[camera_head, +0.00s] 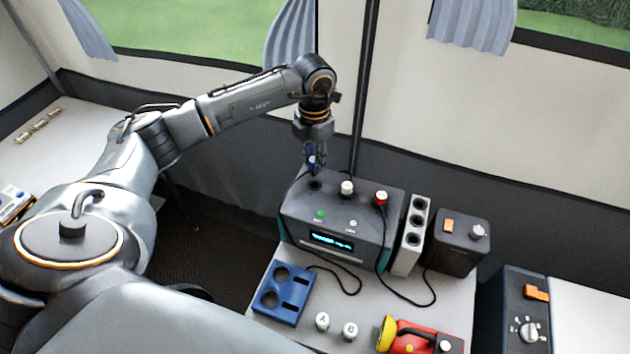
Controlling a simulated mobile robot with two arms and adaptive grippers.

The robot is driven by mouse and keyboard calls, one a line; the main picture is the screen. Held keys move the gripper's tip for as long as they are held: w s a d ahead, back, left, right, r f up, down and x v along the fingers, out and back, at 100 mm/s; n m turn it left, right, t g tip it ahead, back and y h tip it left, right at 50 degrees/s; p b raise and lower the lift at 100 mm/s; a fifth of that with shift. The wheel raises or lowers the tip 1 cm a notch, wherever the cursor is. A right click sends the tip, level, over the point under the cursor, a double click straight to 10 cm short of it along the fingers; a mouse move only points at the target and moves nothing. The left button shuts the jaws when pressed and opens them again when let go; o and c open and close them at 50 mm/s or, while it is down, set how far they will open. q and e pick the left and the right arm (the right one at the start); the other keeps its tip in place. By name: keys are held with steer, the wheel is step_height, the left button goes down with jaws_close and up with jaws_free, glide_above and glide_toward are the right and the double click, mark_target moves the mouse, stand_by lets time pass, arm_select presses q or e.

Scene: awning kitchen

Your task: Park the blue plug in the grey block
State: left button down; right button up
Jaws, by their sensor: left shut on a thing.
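My left gripper (316,161) points down over the back left of a dark grey device and is shut on the blue plug (311,162). The plug is partly hidden by the fingers. A dark round socket (315,184) in the device's top shows just below it; I cannot tell whether the plug's tip is clear of it. The light grey block (411,237) stands upright against the device's right side. Its face has several dark round holes, and they look empty. My right gripper is not in view.
The device (340,220) has a lit display and carries a white plug (347,188) and a red plug (380,199) with a cable. A dark box (459,243) stands right of the block. In front are a blue tray (283,295), two white lettered knobs and a red-yellow torch (420,338).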

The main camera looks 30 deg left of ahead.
arm_select(q)
steer(key=shift+d+r, duration=0.1)
steer(key=shift+r, duration=0.25)
steer(key=w+d+f+b, duration=0.1)
steer(key=d+b, duration=0.1)
steer(key=d, duration=0.6)
steer(key=w+d+f+b, duration=0.1)
steer(key=w+d+b, duration=0.1)
steer(key=d, duration=0.7)
steer(key=w+d+f+b, duration=0.1)
steer(key=d+b, duration=0.1)
steer(key=d, duration=0.7)
steer(key=shift+w+f, duration=0.2)
steer(key=shift+w, duration=0.05)
steer(key=shift+d, duration=0.1)
steer(key=shift+f+b, duration=0.15)
steer(key=shift+b, duration=0.2)
steer(key=shift+f+b, duration=1.3)
steer(key=shift+f, duration=0.25)
stand_by(0.5)
